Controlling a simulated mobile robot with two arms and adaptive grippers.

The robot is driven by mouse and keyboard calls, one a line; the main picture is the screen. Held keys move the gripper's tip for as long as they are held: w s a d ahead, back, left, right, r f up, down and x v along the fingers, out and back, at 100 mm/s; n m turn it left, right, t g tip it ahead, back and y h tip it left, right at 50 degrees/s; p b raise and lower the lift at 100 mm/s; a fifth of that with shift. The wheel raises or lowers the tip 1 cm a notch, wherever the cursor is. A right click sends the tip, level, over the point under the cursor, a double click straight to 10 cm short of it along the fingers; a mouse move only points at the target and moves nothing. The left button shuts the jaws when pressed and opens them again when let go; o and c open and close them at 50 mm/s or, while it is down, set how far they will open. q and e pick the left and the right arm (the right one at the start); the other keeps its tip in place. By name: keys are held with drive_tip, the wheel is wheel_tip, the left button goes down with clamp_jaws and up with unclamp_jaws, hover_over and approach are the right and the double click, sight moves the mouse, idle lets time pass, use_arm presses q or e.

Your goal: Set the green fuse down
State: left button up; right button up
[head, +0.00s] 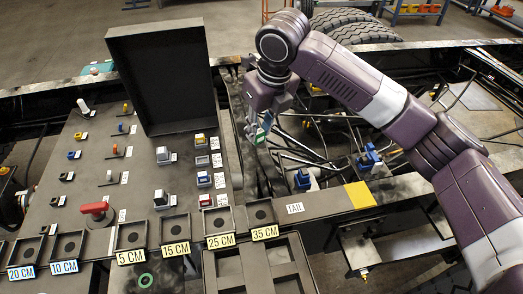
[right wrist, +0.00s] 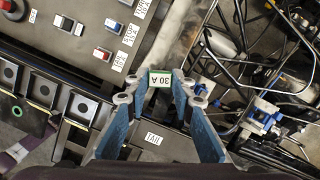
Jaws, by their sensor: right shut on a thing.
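The green fuse (right wrist: 160,79) is between the fingertips of my right gripper (right wrist: 160,96) in the right wrist view. Its top carries a white label reading 30 A with a green edge. In the head view, my right gripper (head: 264,117) hangs downward just right of the control panel, over the dark chassis gap with cables. A bit of the green fuse (head: 261,132) shows at its fingertips; most of it is hidden by the fingers. The fuse is held above the surfaces below. My left gripper is not in view.
The dark panel (head: 75,160) holds several switches and a red lever (head: 96,209). Its lid (head: 163,75) stands raised. A row of square sockets with CM labels, such as 35 CM (head: 265,233), runs along the front, beside a TAIL label (head: 295,208). Blue connectors (head: 368,157) and loose cables lie right.

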sight(262, 143)
drive_tip(key=f+p, duration=0.1)
drive_tip(key=f, duration=0.4)
drive_tip(key=shift+d+f, duration=0.2)
drive_tip(key=shift+f, duration=0.6)
wheel_tip(262, 143, down, 4)
drive_tip(key=shift+p, duration=0.5)
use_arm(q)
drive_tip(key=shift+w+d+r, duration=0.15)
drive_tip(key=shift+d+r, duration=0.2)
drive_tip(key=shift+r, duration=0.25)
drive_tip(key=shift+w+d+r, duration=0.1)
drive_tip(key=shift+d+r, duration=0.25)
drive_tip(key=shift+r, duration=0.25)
use_arm(e)
drive_tip(key=shift+f, duration=0.15)
drive_tip(key=o, duration=0.9)
